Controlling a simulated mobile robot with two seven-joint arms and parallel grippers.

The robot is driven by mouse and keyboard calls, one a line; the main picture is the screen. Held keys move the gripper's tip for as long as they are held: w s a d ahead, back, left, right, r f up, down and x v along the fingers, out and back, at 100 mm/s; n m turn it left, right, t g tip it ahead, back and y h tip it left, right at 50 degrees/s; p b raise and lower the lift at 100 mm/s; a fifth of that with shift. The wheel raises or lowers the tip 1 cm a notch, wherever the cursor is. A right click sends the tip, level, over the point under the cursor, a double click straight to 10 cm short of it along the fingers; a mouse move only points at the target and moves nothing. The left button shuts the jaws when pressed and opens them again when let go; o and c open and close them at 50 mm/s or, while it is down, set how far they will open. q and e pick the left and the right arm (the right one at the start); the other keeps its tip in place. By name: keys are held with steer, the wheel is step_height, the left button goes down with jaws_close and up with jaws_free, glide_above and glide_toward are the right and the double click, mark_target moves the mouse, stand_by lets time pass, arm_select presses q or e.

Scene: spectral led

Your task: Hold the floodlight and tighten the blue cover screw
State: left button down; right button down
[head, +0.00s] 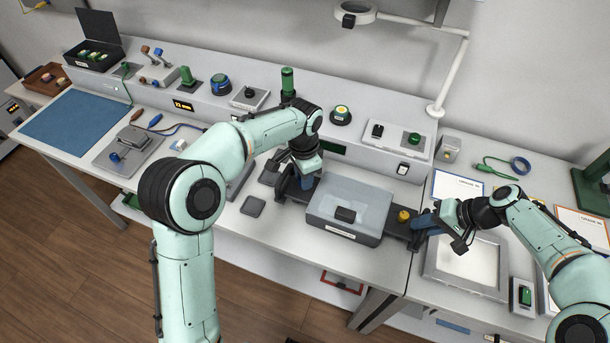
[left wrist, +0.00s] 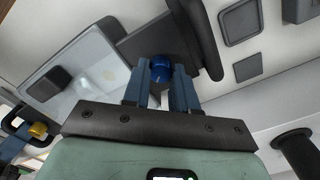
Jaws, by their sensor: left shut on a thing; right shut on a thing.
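The floodlight (head: 322,210), a grey box with a clear cover and a small black block on top, lies on the bench between my grippers. The blue cover screw (left wrist: 163,68) shows in the left wrist view on the dark plate at one end of the floodlight. My left gripper (left wrist: 162,72) is shut on it; in the head view my left gripper (head: 305,182) hides the screw. A yellow knob (head: 403,215) sits on the dark plate at the right end. My right gripper (head: 420,224) is shut at this end's dark handle, beside the knob; its exact contact is partly hidden.
A light panel in a tray (head: 466,262) lies right of the floodlight, under my right arm. A small grey pad (head: 253,206) lies to the left. A raised shelf with knobs and switches (head: 370,145) runs behind. A lamp arm (head: 452,70) stands at the back.

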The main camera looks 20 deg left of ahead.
arm_select(q)
steer(key=c, duration=0.9)
jaws_free()
step_height(320, 180, up, 12)
steer(key=shift+r, duration=0.1)
